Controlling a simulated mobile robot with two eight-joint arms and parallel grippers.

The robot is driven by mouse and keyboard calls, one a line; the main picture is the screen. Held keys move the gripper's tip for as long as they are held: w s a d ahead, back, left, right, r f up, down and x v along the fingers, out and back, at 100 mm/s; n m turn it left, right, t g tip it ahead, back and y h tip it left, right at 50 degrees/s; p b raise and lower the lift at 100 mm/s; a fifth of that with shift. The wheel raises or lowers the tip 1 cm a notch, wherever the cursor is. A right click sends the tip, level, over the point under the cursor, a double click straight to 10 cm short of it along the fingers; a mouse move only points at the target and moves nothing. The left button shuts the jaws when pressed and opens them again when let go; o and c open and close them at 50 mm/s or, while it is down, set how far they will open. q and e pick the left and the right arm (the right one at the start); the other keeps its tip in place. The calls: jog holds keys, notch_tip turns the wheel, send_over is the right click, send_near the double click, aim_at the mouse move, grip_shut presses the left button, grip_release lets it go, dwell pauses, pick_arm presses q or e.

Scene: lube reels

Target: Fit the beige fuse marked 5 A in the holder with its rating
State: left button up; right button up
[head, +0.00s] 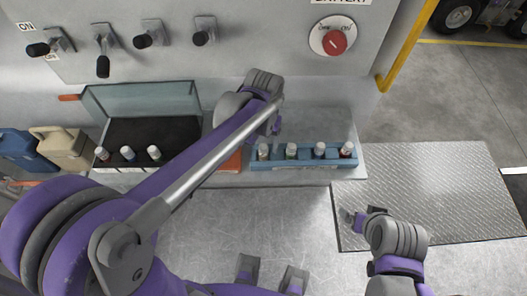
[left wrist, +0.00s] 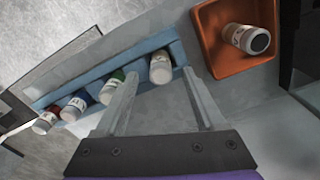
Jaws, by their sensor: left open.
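A blue rack (head: 305,162) on the ledge holds several upright white fuses with differently coloured marks; it also shows in the left wrist view (left wrist: 95,78). Its leftmost fuse (head: 263,151) looks beige or pale, and its rating is too small to read. In the left wrist view this fuse (left wrist: 160,68) appears between the tips of my open left gripper (left wrist: 159,74); I cannot tell whether they touch it. In the head view the left gripper (head: 276,125) is above the rack's left end. My right gripper (head: 352,216) is over the floor plate, its opening unclear.
An orange tray (left wrist: 226,73) beside the rack holds one fuse (left wrist: 246,39) on its side. A dark box (head: 175,132) with a raised clear lid stands left, with three fuses at its front. Levers and a red switch (head: 334,42) are on the panel above.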

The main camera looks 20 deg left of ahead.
pick_arm(q)
notch_tip(320, 180, down, 3)
jog(key=shift+r, duration=0.2)
grip_shut()
